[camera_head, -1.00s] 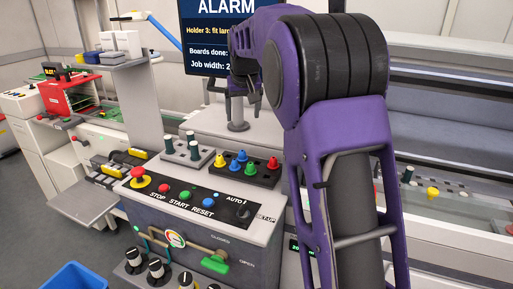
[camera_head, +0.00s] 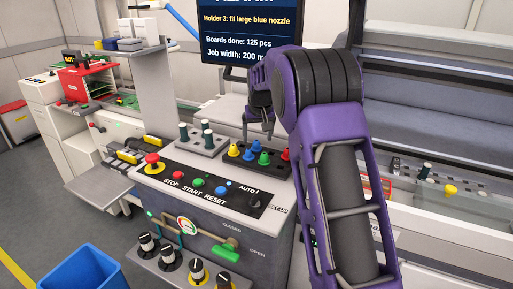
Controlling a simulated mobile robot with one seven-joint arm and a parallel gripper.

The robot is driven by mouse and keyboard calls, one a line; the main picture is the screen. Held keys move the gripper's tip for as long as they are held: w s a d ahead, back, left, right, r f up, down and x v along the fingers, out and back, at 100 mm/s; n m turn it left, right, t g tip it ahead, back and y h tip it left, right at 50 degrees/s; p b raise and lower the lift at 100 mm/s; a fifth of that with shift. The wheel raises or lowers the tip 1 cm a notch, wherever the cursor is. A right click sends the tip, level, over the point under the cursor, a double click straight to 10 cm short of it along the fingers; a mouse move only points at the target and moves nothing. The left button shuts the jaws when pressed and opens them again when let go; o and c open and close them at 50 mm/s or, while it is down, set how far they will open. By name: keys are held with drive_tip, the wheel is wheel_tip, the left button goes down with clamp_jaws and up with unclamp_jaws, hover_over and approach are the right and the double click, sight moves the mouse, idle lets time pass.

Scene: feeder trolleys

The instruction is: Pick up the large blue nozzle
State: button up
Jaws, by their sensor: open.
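Two blue nozzles stand in a black holder block (camera_head: 232,159) on top of the grey control console. One blue nozzle (camera_head: 256,145) is at the back and another (camera_head: 248,155) is in front of it. I cannot tell for sure which is the larger. A yellow nozzle (camera_head: 232,150), a green nozzle (camera_head: 263,158) and a red nozzle (camera_head: 286,154) stand in the same block. My gripper (camera_head: 258,132) points down, open and empty, close above or behind the back of the block. It appears apart from the nozzles; the exact gap is unclear.
A red emergency button (camera_head: 152,158) and coloured buttons line the console panel. The screen (camera_head: 250,35) reads "Holder 3: fit large blue nozzle". A blue bin (camera_head: 82,272) is on the floor.

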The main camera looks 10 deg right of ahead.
sight(257, 141)
drive_tip(key=x, duration=0.4)
drive_tip(key=shift+w+f, duration=0.25)
drive_tip(key=shift+w, duration=0.1)
clamp_jaws()
